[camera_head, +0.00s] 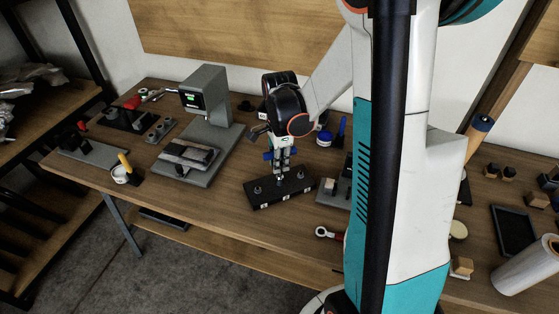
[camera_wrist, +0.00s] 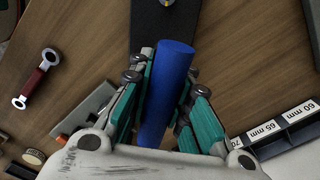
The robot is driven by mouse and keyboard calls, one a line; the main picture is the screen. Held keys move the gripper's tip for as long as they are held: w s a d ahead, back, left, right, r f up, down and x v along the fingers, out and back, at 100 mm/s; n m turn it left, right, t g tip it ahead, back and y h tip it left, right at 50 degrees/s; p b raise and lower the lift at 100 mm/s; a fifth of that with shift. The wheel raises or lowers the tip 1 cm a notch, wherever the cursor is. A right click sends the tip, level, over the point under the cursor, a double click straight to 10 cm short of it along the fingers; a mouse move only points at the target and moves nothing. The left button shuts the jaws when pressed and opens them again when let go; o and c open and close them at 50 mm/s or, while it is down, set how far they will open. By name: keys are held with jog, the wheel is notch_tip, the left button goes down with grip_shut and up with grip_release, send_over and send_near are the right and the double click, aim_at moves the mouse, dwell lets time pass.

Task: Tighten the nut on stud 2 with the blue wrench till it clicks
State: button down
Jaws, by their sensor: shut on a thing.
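My gripper (camera_head: 281,166) is shut on the blue wrench, whose thick blue handle (camera_wrist: 168,95) fills the space between the green-padded fingers (camera_wrist: 165,105) in the wrist view. In the head view, my gripper is above the middle of the black stud block (camera_head: 282,197), with the wrench mostly hidden by the fingers. The block has a stud near each end, white labels on its front face, and a middle stud under my gripper. The wrist view shows part of the dark block (camera_wrist: 150,28) beyond the handle. I cannot tell whether the wrench is seated on the nut.
A red-handled ring wrench (camera_head: 326,232) lies near the table's front edge. A grey press-like stand (camera_head: 206,95) is left of the block. A blue-lidded jar (camera_head: 324,138) stands behind to the right. Wood between the stand and block is clear.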

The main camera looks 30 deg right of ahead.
jog(key=m, duration=0.3)
jog(key=shift+m, duration=0.8)
jog(key=m, duration=0.3)
jog(key=shift+b, duration=0.4)
jog(key=n, duration=0.3)
jog(key=shift+r+p, duration=1.7)
jog(key=shift+r, duration=0.85)
